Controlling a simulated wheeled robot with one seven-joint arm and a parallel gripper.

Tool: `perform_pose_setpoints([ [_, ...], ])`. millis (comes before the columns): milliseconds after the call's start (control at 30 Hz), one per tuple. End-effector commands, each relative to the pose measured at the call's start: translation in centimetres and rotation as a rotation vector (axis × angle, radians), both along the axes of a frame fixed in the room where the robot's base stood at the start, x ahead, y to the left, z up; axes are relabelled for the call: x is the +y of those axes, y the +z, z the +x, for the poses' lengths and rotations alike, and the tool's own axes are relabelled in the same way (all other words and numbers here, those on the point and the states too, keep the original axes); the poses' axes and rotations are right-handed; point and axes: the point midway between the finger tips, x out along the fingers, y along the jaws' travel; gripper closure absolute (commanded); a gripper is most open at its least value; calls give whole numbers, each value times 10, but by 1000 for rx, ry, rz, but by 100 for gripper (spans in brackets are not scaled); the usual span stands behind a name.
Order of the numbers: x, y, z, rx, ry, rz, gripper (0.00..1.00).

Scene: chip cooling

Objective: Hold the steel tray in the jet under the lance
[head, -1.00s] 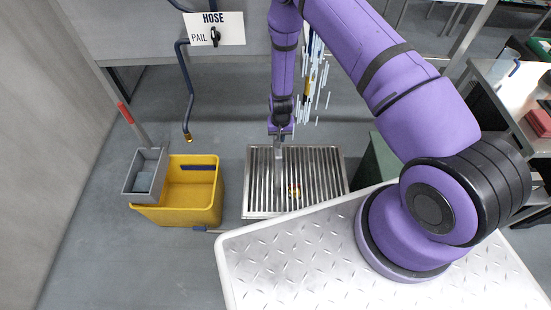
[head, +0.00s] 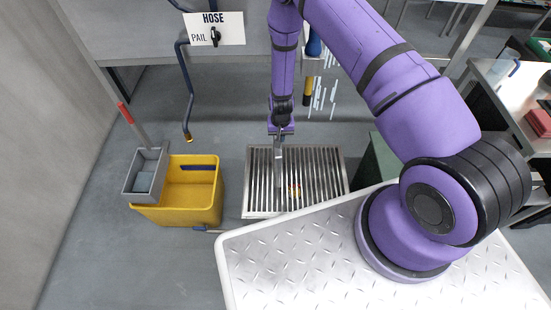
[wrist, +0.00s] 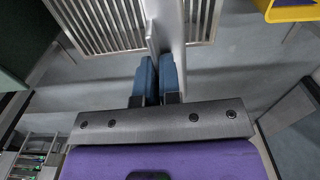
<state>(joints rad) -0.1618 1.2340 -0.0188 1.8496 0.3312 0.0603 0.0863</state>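My gripper (head: 280,130) hangs down over the floor grate. In the wrist view its blue fingertips (wrist: 160,78) are closed on a thin grey steel plate, which I take to be the steel tray (wrist: 172,30). In the head view the tray (head: 278,160) shows nearly edge-on as a narrow upright strip below the gripper. The lance (head: 308,90), blue above and yellow and black below, is partly hidden by my arm. The jet (head: 324,97) shows as pale streaks right of the gripper. In the head view the tray appears apart from these streaks.
A slatted steel grate (head: 325,170) lies on the floor below, with a small orange-yellow spot (head: 294,190) at it. A yellow mop bucket (head: 180,205) with a grey wringer (head: 145,172) stands left. A hose (head: 188,95) hangs under the HOSE/PAIL sign (head: 214,29). A dark green box (head: 380,160) stands right.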

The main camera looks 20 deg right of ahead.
Motion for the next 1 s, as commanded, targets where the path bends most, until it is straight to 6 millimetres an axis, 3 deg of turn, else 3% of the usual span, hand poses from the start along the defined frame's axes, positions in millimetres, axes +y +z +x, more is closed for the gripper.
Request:
perform_pose_setpoints([
  [167, 1, 0, -3, 0, 0, 0, 100],
  [1000, 23, 0, -70, 0, 1, 0, 100],
])
